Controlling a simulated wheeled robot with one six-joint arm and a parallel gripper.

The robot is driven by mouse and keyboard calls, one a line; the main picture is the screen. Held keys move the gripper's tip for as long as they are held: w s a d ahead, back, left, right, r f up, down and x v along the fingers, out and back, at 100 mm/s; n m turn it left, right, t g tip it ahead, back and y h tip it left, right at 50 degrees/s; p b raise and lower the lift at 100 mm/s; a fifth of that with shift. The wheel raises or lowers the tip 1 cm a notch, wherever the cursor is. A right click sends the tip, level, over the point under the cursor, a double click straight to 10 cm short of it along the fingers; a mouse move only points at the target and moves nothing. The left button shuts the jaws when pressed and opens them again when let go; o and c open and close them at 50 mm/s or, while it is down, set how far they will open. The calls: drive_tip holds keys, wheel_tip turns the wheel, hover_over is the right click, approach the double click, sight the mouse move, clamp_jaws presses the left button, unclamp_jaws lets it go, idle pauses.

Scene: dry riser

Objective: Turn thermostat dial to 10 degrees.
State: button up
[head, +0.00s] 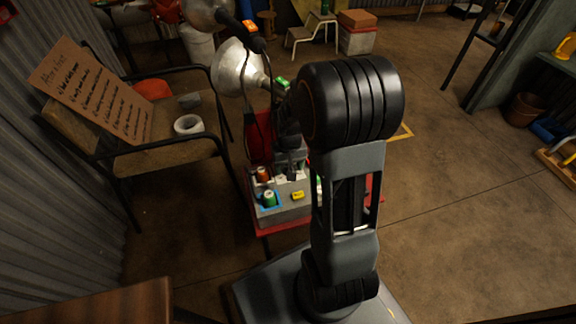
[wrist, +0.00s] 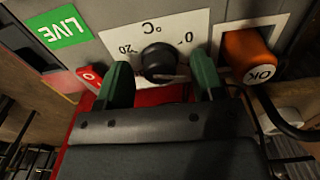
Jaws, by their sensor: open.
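The black thermostat dial (wrist: 158,60) sits on a white scale plate (wrist: 183,27) marked °C, with a 20 to the left and a 0 to the right. My gripper (wrist: 161,66) is open, with one green finger on each side of the dial. The fingers seem apart from it; contact is not clear. A thin pale mark shows at the dial's lower edge, but I cannot read its setting. In the head view my arm covers the dial and the gripper.
An orange OK button (wrist: 249,55) is close by the right finger. A red button (wrist: 92,77) is by the left finger. A green LIVE label (wrist: 58,27) is at upper left.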

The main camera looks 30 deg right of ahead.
drive_tip(key=c, duration=0.9)
drive_tip(key=shift+r+m+p, duration=0.1)
drive_tip(key=shift+m+p, duration=0.25)
drive_tip(key=shift+m, duration=0.05)
drive_tip(key=shift+m+p, duration=0.8)
drive_tip(key=shift+m, duration=0.3)
drive_tip(key=m+p, duration=0.2)
drive_tip(key=m, duration=0.2)
drive_tip(key=shift+m, duration=0.3)
drive_tip(key=m+p, duration=0.2)
drive_tip(key=m, duration=0.1)
drive_tip(key=shift+m+p, duration=0.55)
drive_tip(key=shift+m, duration=1.55)
